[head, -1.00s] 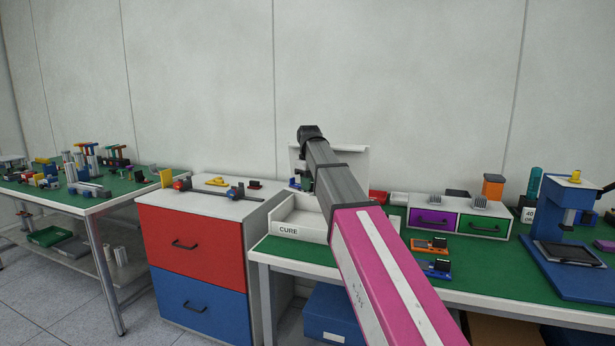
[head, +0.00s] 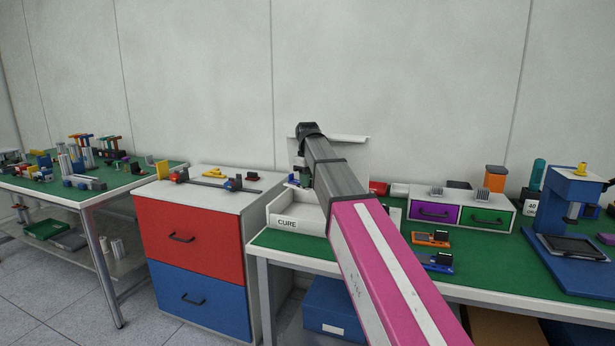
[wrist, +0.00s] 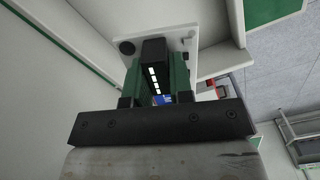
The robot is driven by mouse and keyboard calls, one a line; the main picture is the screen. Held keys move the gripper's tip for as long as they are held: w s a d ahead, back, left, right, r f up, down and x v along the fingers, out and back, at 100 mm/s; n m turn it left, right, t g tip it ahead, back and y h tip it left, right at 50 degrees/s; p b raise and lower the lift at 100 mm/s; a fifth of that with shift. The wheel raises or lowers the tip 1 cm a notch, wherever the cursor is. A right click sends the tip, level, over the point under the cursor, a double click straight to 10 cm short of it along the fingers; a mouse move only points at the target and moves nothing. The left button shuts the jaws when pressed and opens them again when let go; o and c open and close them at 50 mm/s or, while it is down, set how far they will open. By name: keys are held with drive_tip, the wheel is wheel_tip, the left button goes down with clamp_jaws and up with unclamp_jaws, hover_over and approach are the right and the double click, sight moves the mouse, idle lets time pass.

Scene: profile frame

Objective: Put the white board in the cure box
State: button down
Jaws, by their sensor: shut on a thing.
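The cure box (head: 287,222) is a white open tray marked CURE, at the left end of the green-topped bench. Its raised lid (head: 350,138) stands at the back. My gripper (head: 302,178) is over the box, pointing down and partly hidden by my arm. In the wrist view my gripper (wrist: 154,88) is shut on the white board (wrist: 186,42), a pale plate with a black block and dark round spots. The board is beyond the fingers, near white walls. I cannot tell whether it touches the box floor.
Orange (head: 430,238) and blue (head: 437,261) boards lie on the bench right of my arm. Behind them are purple (head: 432,212) and green (head: 487,219) drawers. A blue press (head: 570,205) stands far right. A red-and-blue drawer cabinet (head: 190,245) stands left of the bench.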

sight(307, 216)
drive_tip(key=shift+f, duration=5.15)
drive_tip(key=shift+f, duration=0.55)
drive_tip(key=c, duration=0.9)
unclamp_jaws()
wheel_tip(307, 216, up, 11)
drive_tip(key=shift+f, duration=0.1)
